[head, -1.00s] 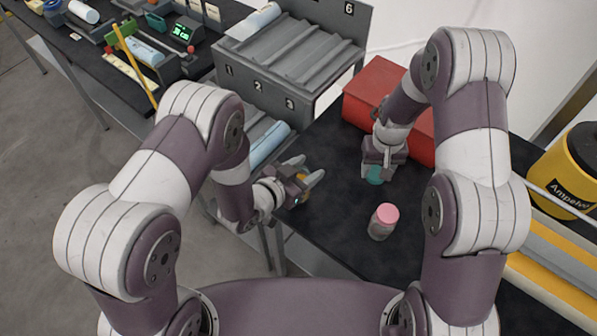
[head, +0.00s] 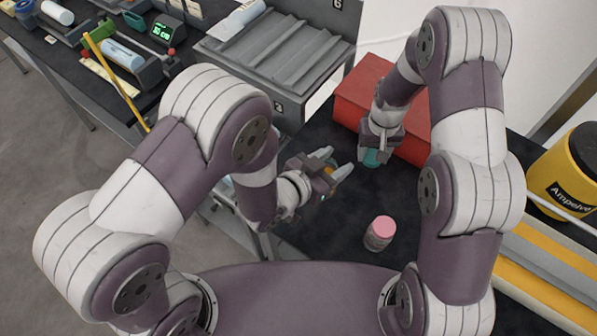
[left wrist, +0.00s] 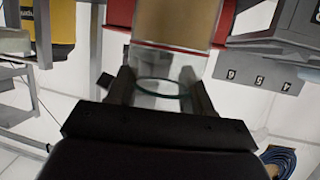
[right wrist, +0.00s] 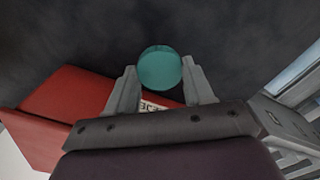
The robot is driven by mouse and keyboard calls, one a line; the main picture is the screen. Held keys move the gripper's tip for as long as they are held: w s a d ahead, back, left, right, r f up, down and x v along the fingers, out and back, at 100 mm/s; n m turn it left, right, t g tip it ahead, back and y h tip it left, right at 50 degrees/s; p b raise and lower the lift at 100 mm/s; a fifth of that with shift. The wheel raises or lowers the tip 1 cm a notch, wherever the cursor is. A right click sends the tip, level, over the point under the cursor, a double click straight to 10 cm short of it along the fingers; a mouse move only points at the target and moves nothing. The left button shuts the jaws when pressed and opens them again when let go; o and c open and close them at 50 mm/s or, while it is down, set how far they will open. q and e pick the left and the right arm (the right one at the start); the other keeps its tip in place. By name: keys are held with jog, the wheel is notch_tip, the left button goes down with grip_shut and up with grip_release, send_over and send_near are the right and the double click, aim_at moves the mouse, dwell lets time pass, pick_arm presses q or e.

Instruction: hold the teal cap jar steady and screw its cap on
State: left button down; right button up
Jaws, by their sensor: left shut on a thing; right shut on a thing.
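My left gripper (head: 337,164) is shut on a clear glass jar with tan contents. The jar (left wrist: 172,45) fills the middle of the left wrist view, with a glass edge ring between the fingers. In the head view only a small yellowish part of it shows behind the fingers. My right gripper (head: 371,150) is shut on the teal cap (head: 371,158), close over the black table. The cap (right wrist: 160,68) shows as a round teal disc between both fingertips in the right wrist view. Jar and cap are apart, with the left gripper to the left of the right one.
A pink-capped jar (head: 380,233) stands on the black table (head: 320,222) in front of the grippers. A red box (head: 362,97) is just behind the right gripper. A grey numbered rack (head: 285,60) stands behind left, and a yellow container (head: 565,178) at right.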

jog(key=shift+a+r+p, duration=0.1)
jog(key=shift+r+p, duration=0.4)
jog(key=shift+r, duration=0.15)
pick_arm(q)
jog(key=w+a+f, duration=0.4)
jog(key=a, duration=0.2)
jog(key=shift+a+f, duration=0.35)
notch_tip(320, 180, down, 4)
jog(key=shift+r, duration=0.25)
pick_arm(e)
jog(key=shift+r, duration=0.25)
pick_arm(q)
jog(key=shift+w+f, duration=0.1)
jog(key=shift+f, duration=0.15)
